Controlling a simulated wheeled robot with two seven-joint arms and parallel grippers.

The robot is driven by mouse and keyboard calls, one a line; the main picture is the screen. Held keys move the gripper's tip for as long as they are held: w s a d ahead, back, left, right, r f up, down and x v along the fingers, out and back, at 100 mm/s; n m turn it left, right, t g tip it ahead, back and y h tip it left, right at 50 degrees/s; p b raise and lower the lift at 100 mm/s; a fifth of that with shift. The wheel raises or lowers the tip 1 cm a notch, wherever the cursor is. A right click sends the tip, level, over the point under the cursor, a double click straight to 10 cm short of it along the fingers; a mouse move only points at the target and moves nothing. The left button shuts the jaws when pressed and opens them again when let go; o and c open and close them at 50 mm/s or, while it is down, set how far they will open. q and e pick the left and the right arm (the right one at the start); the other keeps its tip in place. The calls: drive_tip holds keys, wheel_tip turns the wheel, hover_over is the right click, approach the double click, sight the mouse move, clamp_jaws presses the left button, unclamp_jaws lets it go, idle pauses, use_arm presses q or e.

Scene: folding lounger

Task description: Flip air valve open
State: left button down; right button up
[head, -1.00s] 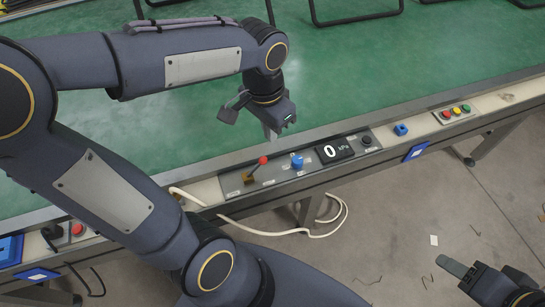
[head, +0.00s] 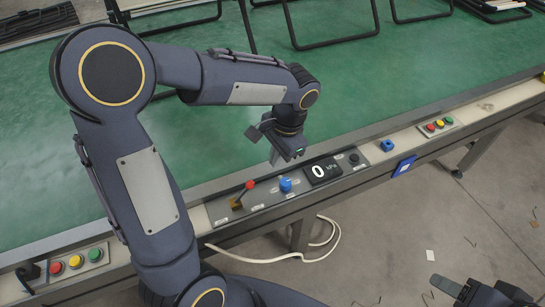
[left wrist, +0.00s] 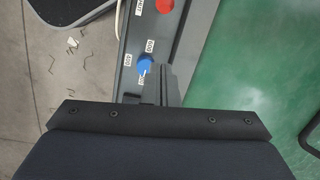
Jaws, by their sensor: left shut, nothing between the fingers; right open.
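The lever with a red ball (head: 250,185) rises from a brass-coloured base (head: 236,204) at the left of the grey control panel (head: 262,207). It leans up and to the right. My left gripper (head: 273,156) is shut and empty above the panel's far edge, between the lever and the blue knob (head: 285,185), apart from the lever. In the left wrist view the shut fingers (left wrist: 163,85) appear beside the blue knob (left wrist: 145,63), and a red round part (left wrist: 165,5) shows at the top. Contact with the knob cannot be told. My right gripper (head: 446,286) is open and empty at lower right.
A display (head: 322,171) reading 0 stands right of the knob, with a black knob (head: 353,158) beyond. Button boxes sit at the left (head: 75,262) and right (head: 437,125) of the rail. Dark tube frames (head: 330,40) lie on the green table.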

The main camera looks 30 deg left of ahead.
sight(244, 192)
use_arm(q)
drive_tip(key=f, duration=0.5)
drive_tip(key=a+f+b, duration=0.1)
drive_tip(key=f, duration=0.1)
drive_tip(key=shift+s+a+f, duration=0.1)
drive_tip(key=shift+s+f, duration=0.2)
drive_tip(key=shift+s, duration=0.05)
drive_tip(key=shift+s+a+r+p, duration=0.25)
drive_tip(key=shift+s+a+r, duration=0.05)
drive_tip(key=shift+s+r, duration=0.2)
drive_tip(key=shift+s+a+r+p, duration=0.2)
drive_tip(key=shift+s+a+r, duration=0.05)
drive_tip(key=shift+s+r, duration=0.25)
drive_tip(key=shift+s+a+r, duration=0.25)
drive_tip(key=shift+s, duration=0.25)
drive_tip(key=shift+s+a+r+t, duration=0.15)
drive_tip(key=shift+r+t, duration=0.05)
drive_tip(key=shift+t, duration=0.1)
